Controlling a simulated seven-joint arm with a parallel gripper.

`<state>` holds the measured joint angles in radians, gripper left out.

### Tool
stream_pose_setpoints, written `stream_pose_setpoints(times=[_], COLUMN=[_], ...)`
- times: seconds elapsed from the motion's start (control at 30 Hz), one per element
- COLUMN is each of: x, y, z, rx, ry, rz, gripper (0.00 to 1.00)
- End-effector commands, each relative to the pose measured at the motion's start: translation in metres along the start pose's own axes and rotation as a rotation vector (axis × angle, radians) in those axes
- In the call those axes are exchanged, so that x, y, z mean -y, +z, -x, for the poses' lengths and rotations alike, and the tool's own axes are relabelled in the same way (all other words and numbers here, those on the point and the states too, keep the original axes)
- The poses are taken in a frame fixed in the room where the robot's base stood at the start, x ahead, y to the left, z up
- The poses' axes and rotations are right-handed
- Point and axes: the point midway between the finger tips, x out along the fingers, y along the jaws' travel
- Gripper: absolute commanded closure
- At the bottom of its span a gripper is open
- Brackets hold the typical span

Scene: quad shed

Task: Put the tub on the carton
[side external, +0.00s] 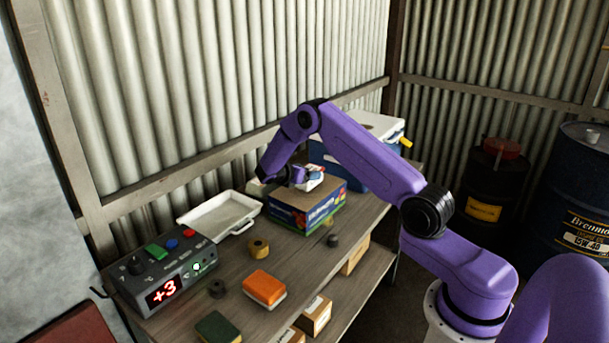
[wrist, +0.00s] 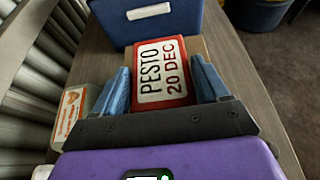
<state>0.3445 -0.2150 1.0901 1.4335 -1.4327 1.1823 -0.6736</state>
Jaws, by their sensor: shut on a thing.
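The tub (side external: 315,180) has a red lid with a white label; in the wrist view the tub (wrist: 163,72) reads "PESTO 20 DEC". My gripper (side external: 304,178) is shut on it, with one blue finger on each side, as the wrist view of my gripper (wrist: 164,88) shows. The carton (side external: 290,214) is a blue printed box with a brown top, standing on the bench. The tub is over the carton's top, at or just above it; I cannot tell whether they touch. The carton's brown top (wrist: 199,46) shows behind the tub in the wrist view.
A blue cooler (side external: 345,171) with a white lid stands behind the carton. A white tray (side external: 222,216) lies to its left. A small box (wrist: 72,108) sits beside the carton.

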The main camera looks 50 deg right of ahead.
Motion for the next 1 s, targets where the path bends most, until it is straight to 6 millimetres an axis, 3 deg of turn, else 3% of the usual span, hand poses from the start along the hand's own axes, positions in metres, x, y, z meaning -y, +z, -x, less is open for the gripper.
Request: stream_pose_setpoints(times=[0.47,0.5,0.57,0.87,1.0], x=[-0.001,-0.001,-0.001,-0.001,-0.001], y=[-0.010,-0.011,-0.010,-0.008,-0.008], z=[-0.004,-0.004,-0.004,-0.003,0.010], rx=[0.002,0.001,0.001,0.001,0.000], ry=[0.002,0.002,0.002,0.002,0.005], rz=[-0.002,-0.001,-0.001,-0.002,0.000], gripper=[0.67,0.19,0.00,0.00,0.00])
